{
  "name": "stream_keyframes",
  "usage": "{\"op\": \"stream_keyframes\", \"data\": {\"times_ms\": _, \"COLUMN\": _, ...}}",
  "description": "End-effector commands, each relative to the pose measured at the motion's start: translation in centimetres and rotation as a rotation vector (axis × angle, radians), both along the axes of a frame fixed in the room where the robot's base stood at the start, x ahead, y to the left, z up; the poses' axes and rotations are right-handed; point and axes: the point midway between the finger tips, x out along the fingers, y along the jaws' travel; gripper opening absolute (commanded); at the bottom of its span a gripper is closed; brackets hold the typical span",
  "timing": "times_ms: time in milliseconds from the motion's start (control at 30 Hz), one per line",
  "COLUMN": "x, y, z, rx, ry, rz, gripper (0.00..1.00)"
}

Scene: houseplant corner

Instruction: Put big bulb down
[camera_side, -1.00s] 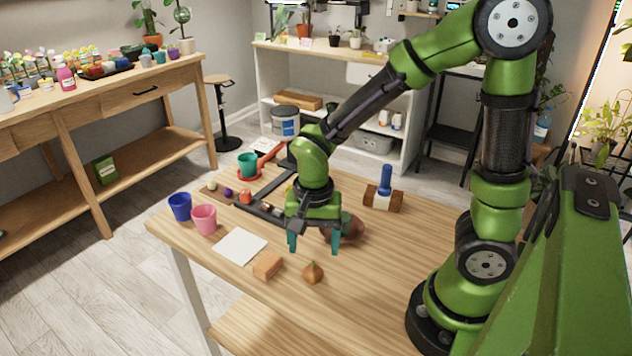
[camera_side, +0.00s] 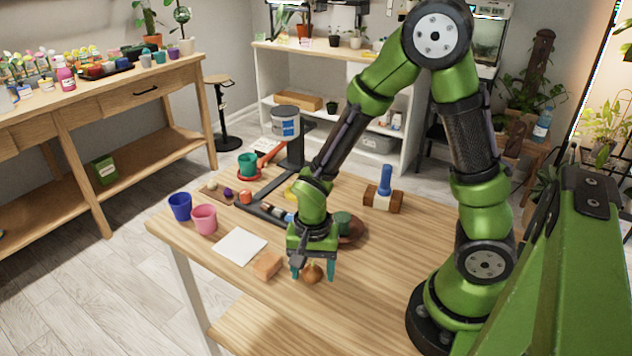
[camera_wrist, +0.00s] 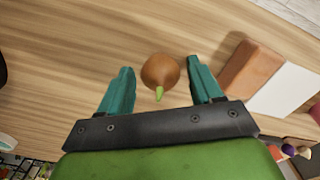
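The big bulb (camera_side: 312,274) is a round, brown, onion-like bulb on the wooden table near its front edge. In the wrist view the bulb (camera_wrist: 160,71) shows its green tip toward me and lies between the fingertips, with gaps on both sides. My gripper (camera_side: 313,273) is open, pointing down with its teal fingers around the bulb's place. In the wrist view my gripper (camera_wrist: 160,80) has both fingers apart and holds nothing. Whether the fingertips reach the table beside the bulb I cannot tell.
An orange-brown block (camera_side: 267,265) lies close to the bulb's left, beside a white sheet (camera_side: 240,246). Pink (camera_side: 203,219) and blue (camera_side: 180,206) pots stand at the left. A brown bowl (camera_side: 352,230) sits behind my gripper. The table to the right is clear.

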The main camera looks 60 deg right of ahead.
Motion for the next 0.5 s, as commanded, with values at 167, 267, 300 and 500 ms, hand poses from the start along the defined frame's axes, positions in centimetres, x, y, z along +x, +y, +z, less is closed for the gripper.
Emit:
{"op": "stream_keyframes", "data": {"times_ms": 167, "x": 0.02, "y": 0.01, "z": 0.03, "rx": 0.000, "ry": 0.000, "rz": 0.000, "gripper": 0.36}}
{"op": "stream_keyframes", "data": {"times_ms": 267, "x": 0.02, "y": 0.01, "z": 0.04, "rx": 0.000, "ry": 0.000, "rz": 0.000, "gripper": 0.21}}
{"op": "stream_keyframes", "data": {"times_ms": 300, "x": 0.02, "y": 0.00, "z": 0.04, "rx": 0.000, "ry": 0.000, "rz": 0.000, "gripper": 0.15}}
{"op": "stream_keyframes", "data": {"times_ms": 500, "x": 0.02, "y": 0.00, "z": 0.05, "rx": 0.000, "ry": -0.001, "rz": 0.000, "gripper": 0.09}}
